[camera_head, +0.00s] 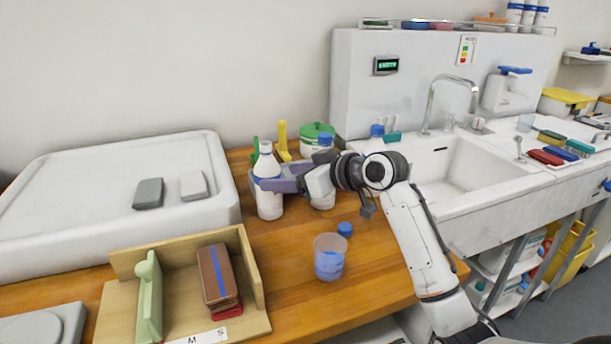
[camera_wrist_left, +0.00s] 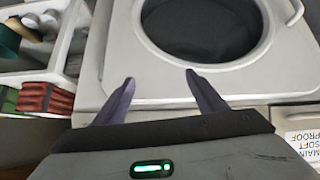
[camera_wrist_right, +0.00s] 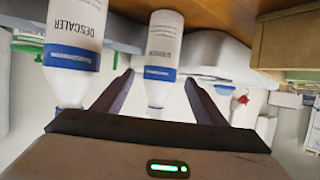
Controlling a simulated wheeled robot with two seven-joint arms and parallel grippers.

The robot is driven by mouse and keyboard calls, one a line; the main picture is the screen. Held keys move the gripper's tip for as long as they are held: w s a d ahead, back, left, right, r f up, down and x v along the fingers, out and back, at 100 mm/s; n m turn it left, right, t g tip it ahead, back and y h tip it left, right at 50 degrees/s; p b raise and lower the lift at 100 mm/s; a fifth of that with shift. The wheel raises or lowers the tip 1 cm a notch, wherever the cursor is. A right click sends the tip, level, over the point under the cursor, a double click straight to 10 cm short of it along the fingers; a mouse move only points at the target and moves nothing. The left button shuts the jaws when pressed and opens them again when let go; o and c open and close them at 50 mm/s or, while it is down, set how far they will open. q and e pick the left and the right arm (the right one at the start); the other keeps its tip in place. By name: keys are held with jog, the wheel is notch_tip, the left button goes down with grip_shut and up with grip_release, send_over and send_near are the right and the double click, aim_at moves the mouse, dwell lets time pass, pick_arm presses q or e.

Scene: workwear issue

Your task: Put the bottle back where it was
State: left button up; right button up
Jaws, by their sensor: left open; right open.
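A white bottle with a blue band (camera_head: 269,204) stands upright on the wooden counter; its top shows no blue cap. In the right wrist view the bottle (camera_wrist_right: 163,50) appears upside down between the spread fingers (camera_wrist_right: 158,88); contact cannot be told. A second bottle, labelled DESCALER (camera_wrist_right: 74,35), stands close beside the gripper. My left gripper (camera_wrist_left: 160,85) is open and empty, in front of a round-doored machine (camera_wrist_left: 205,25), and out of the head view.
A clear cup with blue liquid (camera_head: 329,262) and a loose blue cap (camera_head: 345,229) are on the counter in front. A wooden tray (camera_head: 255,290) holds brown and red items. Blue-capped bottles stand behind my gripper.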

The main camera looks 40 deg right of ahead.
jog(key=v, duration=0.7)
jog(key=shift+s, duration=0.35)
